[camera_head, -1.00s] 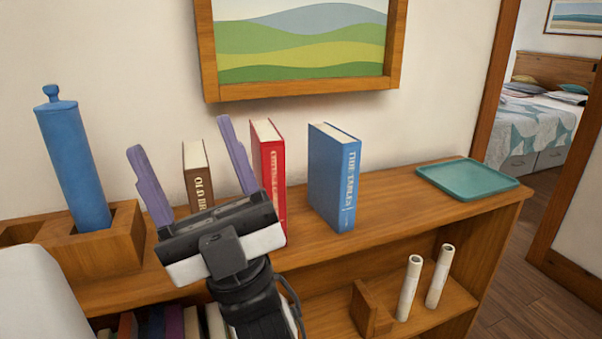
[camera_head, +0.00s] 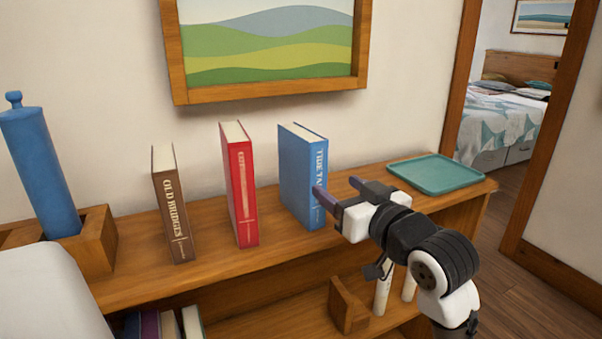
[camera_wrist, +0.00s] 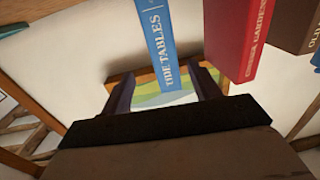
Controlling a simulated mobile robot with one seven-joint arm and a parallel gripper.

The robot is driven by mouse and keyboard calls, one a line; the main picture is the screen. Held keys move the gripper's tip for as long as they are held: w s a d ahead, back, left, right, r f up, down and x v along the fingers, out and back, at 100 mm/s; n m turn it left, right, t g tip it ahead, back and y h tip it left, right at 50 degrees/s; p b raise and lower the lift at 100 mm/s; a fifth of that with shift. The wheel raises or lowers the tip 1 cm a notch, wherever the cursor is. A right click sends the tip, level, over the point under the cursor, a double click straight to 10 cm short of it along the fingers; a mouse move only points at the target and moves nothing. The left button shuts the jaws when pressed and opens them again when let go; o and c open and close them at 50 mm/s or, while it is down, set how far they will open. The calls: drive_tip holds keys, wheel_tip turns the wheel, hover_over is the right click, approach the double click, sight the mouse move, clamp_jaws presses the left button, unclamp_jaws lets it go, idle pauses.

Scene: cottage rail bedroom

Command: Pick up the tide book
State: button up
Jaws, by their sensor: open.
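The tide book is a blue upright book (camera_head: 300,170) with "TIDE TABLES" on its spine, standing on the wooden shelf top right of the red book. In the wrist view its blue spine (camera_wrist: 158,40) shows ahead of my gripper, between the lines of the two fingers. Whether a finger touches the book I cannot tell.
A red book (camera_head: 240,185) and a brown book (camera_head: 172,205) stand to the left. A blue cylinder (camera_head: 42,170) sits in a wooden holder (camera_head: 98,240) at far left. A teal tray (camera_head: 440,175) lies at right. A wooden shelf (camera_head: 130,285) bears these.

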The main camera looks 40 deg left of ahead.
sight(321, 175)
drive_tip(key=x, duration=0.4)
drive_tip(key=shift+a+r+p, duration=0.1)
drive_tip(key=shift+a+p, duration=0.2)
drive_tip(key=shift+p, duration=0.05)
drive_tip(key=shift+p+x, duration=0.8)
drive_tip(key=shift+x, duration=2.15)
drive_tip(key=shift+s, duration=0.2)
drive_tip(key=shift+c, duration=0.4)
drive_tip(key=c, duration=1)
drive_tip(key=shift+c, duration=1)
drive_tip(key=shift+r, duration=0.15)
